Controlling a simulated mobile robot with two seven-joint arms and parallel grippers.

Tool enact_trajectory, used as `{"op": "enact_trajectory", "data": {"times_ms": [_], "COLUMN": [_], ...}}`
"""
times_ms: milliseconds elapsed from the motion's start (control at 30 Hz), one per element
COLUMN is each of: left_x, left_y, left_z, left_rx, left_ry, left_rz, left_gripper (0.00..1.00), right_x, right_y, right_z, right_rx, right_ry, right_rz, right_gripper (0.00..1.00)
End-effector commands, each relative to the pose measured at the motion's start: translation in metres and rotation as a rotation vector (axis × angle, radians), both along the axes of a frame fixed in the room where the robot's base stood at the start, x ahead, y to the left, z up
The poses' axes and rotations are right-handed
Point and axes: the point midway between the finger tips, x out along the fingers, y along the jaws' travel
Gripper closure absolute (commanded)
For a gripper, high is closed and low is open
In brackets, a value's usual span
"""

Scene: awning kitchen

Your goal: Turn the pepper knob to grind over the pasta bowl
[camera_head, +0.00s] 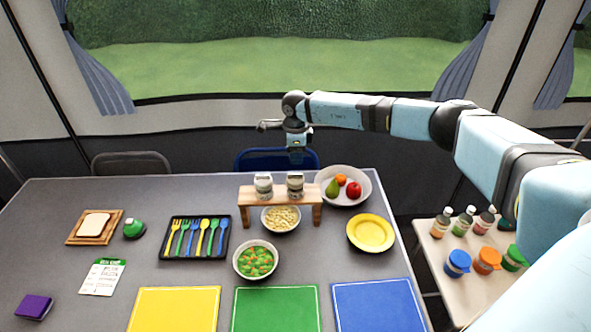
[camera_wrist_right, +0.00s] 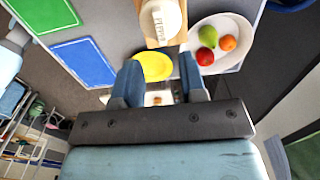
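Two grinders stand upright on a small wooden stand; the right one (camera_head: 295,185) is beneath my right gripper (camera_head: 297,156). In the right wrist view the pepper grinder (camera_wrist_right: 161,18) shows its PEPPER lettering and white top. The wooden stand (camera_head: 245,197) straddles the pasta bowl (camera_head: 281,219), which sits below and between the grinders. My right gripper is above and behind the stand, fingers pointing down. In the right wrist view its two fingers (camera_wrist_right: 160,66) are apart with nothing held between them. My left gripper is out of view.
A fruit bowl (camera_head: 329,193) and yellow plate (camera_head: 371,231) are right of the stand. A vegetable bowl (camera_head: 255,261) is in front, a cutlery tray (camera_head: 196,254) left. A blue chair (camera_head: 262,158) stands behind the table. A side table (camera_head: 436,251) holds bottles and jars.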

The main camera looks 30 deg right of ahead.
Motion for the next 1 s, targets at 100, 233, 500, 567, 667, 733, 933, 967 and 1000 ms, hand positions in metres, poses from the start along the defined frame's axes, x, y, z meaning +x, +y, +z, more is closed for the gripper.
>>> {"op": "enact_trajectory", "data": {"times_ms": [100, 233, 500, 567, 667, 733, 933, 967, 1000], "left_x": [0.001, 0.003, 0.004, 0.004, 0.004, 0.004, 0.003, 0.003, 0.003], "left_y": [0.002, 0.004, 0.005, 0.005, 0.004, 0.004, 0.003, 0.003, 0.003], "left_z": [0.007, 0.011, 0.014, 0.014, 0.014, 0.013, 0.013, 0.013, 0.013], "left_rx": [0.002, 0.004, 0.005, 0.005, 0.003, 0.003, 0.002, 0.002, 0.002], "left_ry": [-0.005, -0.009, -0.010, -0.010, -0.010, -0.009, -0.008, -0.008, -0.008], "left_rz": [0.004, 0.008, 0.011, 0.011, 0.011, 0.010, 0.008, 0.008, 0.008], "left_gripper": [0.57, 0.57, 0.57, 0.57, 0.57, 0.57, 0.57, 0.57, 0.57], "right_x": [0.000, 0.000, 0.000, 0.000, 0.000, 0.000, 0.000, 0.000, 0.000], "right_y": [0.001, 0.001, 0.001, 0.001, 0.001, 0.001, 0.000, 0.000, 0.000], "right_z": [-0.025, -0.048, -0.073, -0.074, -0.075, -0.074, -0.074, -0.074, -0.074], "right_rx": [0.001, 0.001, 0.001, 0.002, 0.001, 0.001, 0.002, 0.002, 0.002], "right_ry": [0.002, 0.001, -0.001, -0.001, -0.002, -0.002, -0.001, -0.001, -0.001], "right_rz": [0.000, -0.001, 0.000, 0.000, 0.000, 0.000, 0.000, 0.000, 0.000], "right_gripper": [0.62, 0.62, 0.62, 0.62, 0.62, 0.62, 0.94, 1.00, 1.00]}}
